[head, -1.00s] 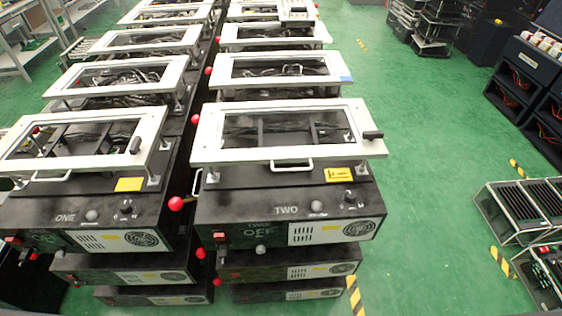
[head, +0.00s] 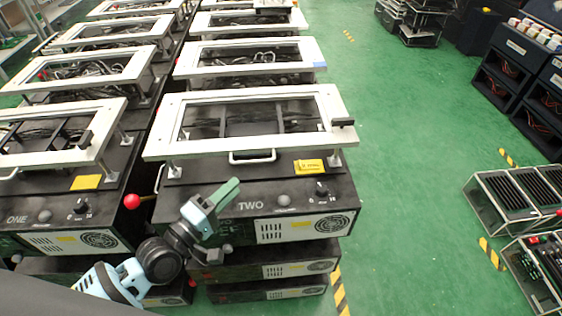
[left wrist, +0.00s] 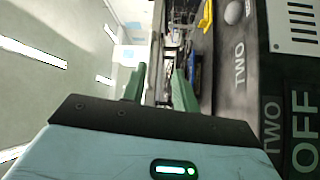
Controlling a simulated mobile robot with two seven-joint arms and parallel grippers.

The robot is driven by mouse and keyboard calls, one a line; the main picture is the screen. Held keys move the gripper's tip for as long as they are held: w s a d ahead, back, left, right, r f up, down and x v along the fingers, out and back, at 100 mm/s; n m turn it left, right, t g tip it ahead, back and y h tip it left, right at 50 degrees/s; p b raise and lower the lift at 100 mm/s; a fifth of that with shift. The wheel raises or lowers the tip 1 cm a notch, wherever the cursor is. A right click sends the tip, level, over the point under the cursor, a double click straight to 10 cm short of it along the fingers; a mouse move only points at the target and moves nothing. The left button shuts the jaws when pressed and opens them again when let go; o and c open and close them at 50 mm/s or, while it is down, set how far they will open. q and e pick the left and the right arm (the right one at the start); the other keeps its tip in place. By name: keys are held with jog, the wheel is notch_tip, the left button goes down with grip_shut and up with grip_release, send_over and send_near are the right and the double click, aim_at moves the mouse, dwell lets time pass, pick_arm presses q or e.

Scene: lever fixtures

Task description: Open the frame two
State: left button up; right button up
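The frame two is a white rectangular frame (head: 335,108) lying level on short posts above the black box marked TWO (head: 345,207). A red ball on a rod (head: 132,201) sticks out left of the box. My left gripper (head: 224,222) is in front of the box's left front, below and left of the handle. In the left wrist view its green fingers (left wrist: 160,88) are apart with nothing between them. It hides the box's red switch. My right gripper is out of view.
A similar white frame on the box marked ONE (head: 60,160) stands close on the left. More such fixtures (head: 250,60) stand behind. The green floor (head: 400,170) to the right is clear up to low racks (head: 510,195). A yellow label (head: 309,166) is on the box.

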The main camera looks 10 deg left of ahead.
aim_at(255, 161)
pick_arm(q)
jog(key=shift+w+d+r+n, duration=0.15)
jog(key=shift+w+r+n, duration=0.25)
jog(key=shift+w+r, duration=0.35)
jog(key=shift+p+x, duration=0.35)
jog(key=shift+x, duration=3.45)
jog(key=shift+d+r, duration=0.1)
jog(key=shift+r, duration=0.05)
grip_shut()
